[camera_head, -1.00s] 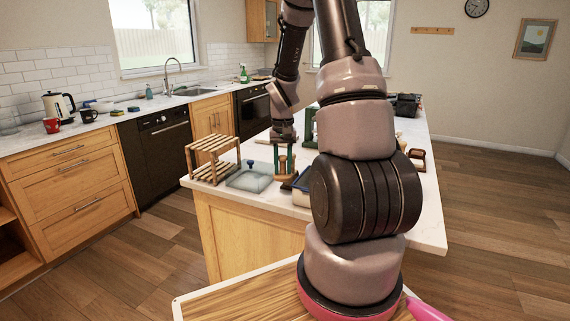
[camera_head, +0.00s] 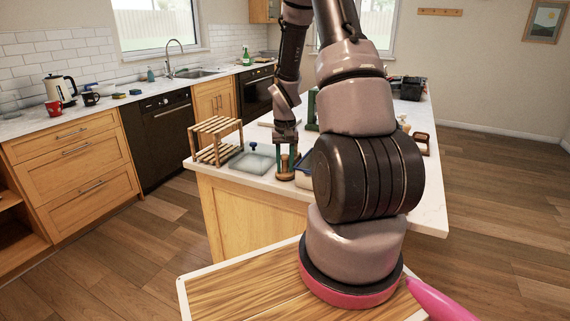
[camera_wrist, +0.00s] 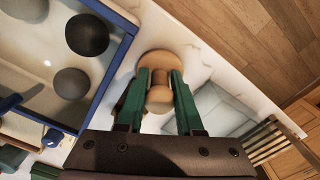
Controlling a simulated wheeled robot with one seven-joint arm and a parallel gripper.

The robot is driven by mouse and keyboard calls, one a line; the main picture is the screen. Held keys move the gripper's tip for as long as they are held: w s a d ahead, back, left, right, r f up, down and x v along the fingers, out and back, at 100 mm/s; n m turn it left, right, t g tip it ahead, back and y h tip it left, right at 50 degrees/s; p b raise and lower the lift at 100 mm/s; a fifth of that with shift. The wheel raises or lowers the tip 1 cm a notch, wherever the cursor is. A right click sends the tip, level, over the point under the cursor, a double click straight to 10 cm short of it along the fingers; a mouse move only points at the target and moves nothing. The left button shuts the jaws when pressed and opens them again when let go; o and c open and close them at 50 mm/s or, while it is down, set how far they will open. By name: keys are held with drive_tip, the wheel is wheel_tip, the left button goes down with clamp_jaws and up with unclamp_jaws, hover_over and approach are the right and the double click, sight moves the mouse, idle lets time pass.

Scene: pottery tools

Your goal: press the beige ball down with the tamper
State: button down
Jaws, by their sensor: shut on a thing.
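My gripper (camera_wrist: 160,84) has green fingers and is shut on the neck of the wooden tamper (camera_wrist: 158,98). The tamper's round knob shows between the fingers and its wider disc beyond them, over the pale worktop. In the head view the tamper (camera_head: 285,175) is upright at the near side of the island; I cannot tell if it touches the top. I cannot tell whether that is the beige ball.
A clear grey slab with a blue knob (camera_head: 253,162) lies left of the tamper, with a slatted wooden rack (camera_head: 214,141) beyond it. The blue-edged tray (camera_head: 303,170) stands close on the right, partly behind my arm. The island's near edge is close.

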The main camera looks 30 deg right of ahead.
drive_tip(key=shift+f, duration=0.3)
idle(0.4)
drive_tip(key=shift+c, duration=2.4)
unclamp_jaws()
wheel_tip(320, 180, up, 11)
drive_tip(key=shift+r, duration=0.1)
